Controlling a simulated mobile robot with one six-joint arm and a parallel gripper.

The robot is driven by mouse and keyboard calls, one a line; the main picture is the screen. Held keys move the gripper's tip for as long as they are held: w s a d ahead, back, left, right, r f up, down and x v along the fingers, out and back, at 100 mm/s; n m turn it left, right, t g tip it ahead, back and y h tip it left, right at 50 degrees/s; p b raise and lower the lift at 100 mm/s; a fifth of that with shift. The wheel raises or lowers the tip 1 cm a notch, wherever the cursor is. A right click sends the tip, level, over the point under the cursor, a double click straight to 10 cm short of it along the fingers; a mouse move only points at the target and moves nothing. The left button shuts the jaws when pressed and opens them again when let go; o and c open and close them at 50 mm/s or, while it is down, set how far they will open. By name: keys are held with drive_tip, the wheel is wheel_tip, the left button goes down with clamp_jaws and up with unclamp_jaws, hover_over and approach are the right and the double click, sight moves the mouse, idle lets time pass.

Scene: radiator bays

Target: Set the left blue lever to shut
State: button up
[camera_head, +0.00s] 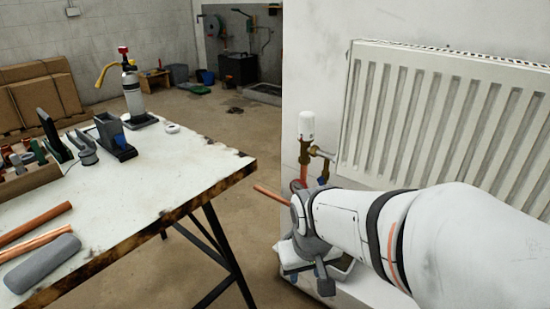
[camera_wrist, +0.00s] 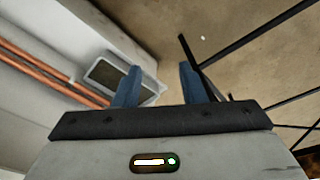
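A small blue part (camera_head: 322,181), perhaps a blue lever, shows under the brass valve (camera_head: 305,152), partly hidden behind my arm. Its setting cannot be told, and no second blue lever can be made out. My gripper (camera_wrist: 159,68) is open and empty in the wrist view, with its two blue-grey fingers apart. In the head view it hangs at the end of my arm, below and in front of the valve. No lever shows in the wrist view.
A white radiator (camera_head: 440,120) hangs on the wall. A tray (camera_wrist: 118,76) lies below my fingers, beside copper pipes (camera_wrist: 55,75). A workbench (camera_head: 150,185) with copper tubes (camera_head: 35,225) and tools stands left. Open floor lies between bench and wall.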

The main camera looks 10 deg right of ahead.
drive_tip(key=w+d+n+t+y+p, duration=0.3)
drive_tip(key=w+d+n+t+p, duration=0.25)
drive_tip(key=w+d+t, duration=0.9)
drive_tip(key=w+m+t, duration=0.1)
drive_tip(key=w, duration=0.6)
drive_tip(key=shift+w+a+f+b, duration=0.2)
drive_tip(key=shift+f+b, duration=0.1)
drive_tip(key=shift+b, duration=0.05)
drive_tip(key=shift+c, duration=0.5)
clamp_jaws()
